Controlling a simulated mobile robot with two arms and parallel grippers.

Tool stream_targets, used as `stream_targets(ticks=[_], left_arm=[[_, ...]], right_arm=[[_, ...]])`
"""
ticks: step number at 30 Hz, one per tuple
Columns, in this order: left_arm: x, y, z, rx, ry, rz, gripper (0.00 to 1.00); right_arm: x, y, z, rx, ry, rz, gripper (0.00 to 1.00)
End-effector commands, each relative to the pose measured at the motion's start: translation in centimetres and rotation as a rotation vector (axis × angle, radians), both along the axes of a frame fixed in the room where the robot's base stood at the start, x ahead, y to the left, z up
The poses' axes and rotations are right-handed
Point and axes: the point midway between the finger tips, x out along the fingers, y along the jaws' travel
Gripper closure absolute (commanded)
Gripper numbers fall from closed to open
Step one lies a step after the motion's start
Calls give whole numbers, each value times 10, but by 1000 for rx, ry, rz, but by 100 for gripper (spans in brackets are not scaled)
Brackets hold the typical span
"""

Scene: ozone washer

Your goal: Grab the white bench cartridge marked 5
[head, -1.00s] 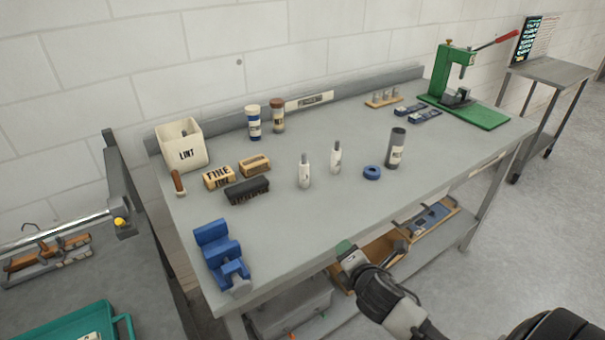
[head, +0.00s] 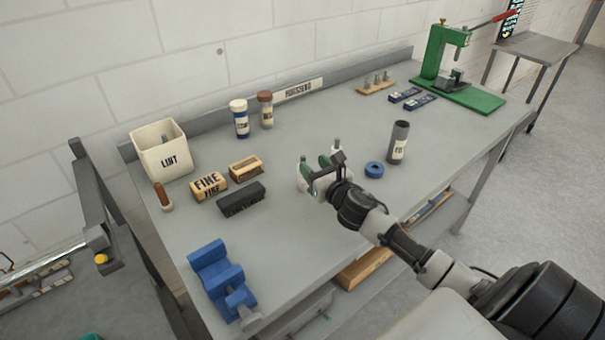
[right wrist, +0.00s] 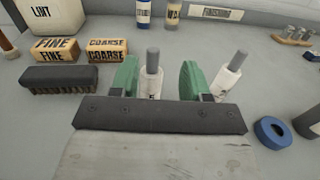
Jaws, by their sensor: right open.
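Two white cartridges with grey tips stand upright on the grey bench (head: 270,235). In the right wrist view, the left cartridge (right wrist: 152,82) shows between the green finger pads of my right gripper (right wrist: 157,82). The right cartridge (right wrist: 229,80) stands just outside the right finger. Their lower parts are hidden by the fingers and the dark gripper bar, and I cannot read any number on them. In the head view, my right gripper (head: 319,169) is open over the cartridges and hides most of them. My left gripper is not in view.
A blue ring (head: 374,170) and a dark grey cylinder (head: 398,143) stand to the right. A black brush (head: 241,199), FINE block (head: 209,186) and COARSE block (head: 246,167) lie left. A blue vise (head: 220,277) is at the front left; the bench's front middle is clear.

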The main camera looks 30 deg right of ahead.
Motion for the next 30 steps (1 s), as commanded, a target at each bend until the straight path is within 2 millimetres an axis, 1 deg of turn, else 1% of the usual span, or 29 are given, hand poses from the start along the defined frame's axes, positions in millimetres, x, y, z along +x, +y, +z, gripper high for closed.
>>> stream_targets(ticks=[2,5,11,15,18,24,25,26,30], left_arm=[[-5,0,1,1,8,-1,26],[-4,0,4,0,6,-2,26],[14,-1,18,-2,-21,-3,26],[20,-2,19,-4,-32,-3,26],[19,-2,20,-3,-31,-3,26],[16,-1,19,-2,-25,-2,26],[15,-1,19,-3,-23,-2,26],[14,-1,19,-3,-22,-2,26],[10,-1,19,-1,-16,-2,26]], right_arm=[[7,0,1,2,0,0,54],[12,1,2,2,0,0,54],[41,7,7,6,0,-1,54],[56,6,4,3,1,-1,54],[61,6,4,3,1,1,54],[61,6,3,2,1,1,54],[61,6,3,2,1,1,55],[61,6,3,2,1,1,60],[61,6,3,2,1,0,81]])
